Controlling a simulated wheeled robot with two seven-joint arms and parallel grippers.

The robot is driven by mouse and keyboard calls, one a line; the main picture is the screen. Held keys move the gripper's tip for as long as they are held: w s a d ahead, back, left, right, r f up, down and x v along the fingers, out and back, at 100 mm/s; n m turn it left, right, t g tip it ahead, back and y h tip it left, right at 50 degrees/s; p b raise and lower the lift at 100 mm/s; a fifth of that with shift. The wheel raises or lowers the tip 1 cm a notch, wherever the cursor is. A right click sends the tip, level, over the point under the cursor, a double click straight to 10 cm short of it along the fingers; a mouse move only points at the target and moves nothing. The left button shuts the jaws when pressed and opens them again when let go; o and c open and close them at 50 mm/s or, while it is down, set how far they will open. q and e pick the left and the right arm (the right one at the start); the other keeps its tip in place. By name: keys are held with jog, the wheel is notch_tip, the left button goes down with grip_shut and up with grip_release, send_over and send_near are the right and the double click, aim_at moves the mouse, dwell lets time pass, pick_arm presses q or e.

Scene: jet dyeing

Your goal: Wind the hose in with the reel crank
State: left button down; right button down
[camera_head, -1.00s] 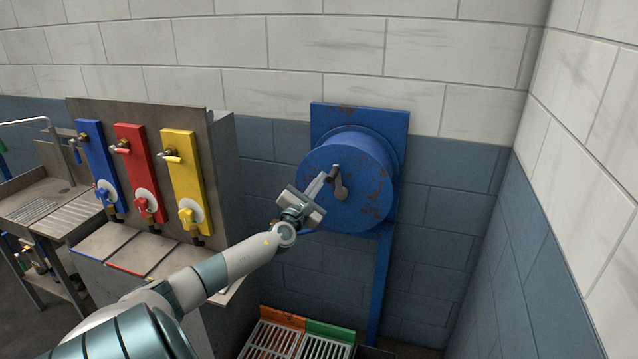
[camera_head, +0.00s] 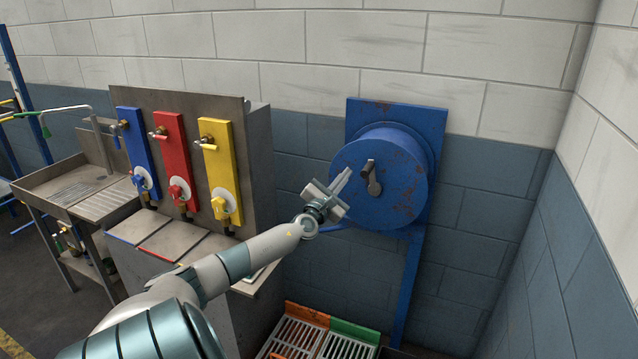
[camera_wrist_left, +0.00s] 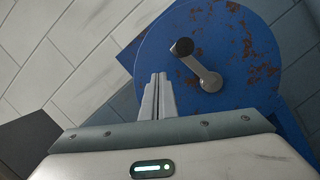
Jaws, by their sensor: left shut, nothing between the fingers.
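The blue hose reel (camera_head: 400,190), with rust patches, is fixed on a blue plate against the wall. Its grey crank (camera_head: 372,178) sits at the middle of the front disc, with a dark knob at its upper end. In the left wrist view the crank (camera_wrist_left: 207,75) lies just right of my fingertips. My left gripper (camera_head: 346,174) is shut and empty, in front of the disc's left part and apart from the crank. It also shows in the left wrist view (camera_wrist_left: 158,80). No hose is clearly visible. My right gripper is not in view.
A steel cabinet (camera_head: 258,150) with blue, red and yellow valve panels (camera_head: 221,165) stands left of the reel. A sink bench (camera_head: 75,190) is farther left. Orange and green grated crates (camera_head: 345,345) lie below. A side wall is at right.

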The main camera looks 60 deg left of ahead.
pick_arm(q)
jog(key=s+a+r+b+v, duration=0.1)
jog(key=v, duration=0.9)
jog(key=shift+a, duration=0.35)
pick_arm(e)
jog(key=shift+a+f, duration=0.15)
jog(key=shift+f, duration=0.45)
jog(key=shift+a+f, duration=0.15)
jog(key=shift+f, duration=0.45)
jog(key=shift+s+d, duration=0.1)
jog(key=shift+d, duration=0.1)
pick_arm(q)
jog(key=shift+f, duration=0.1)
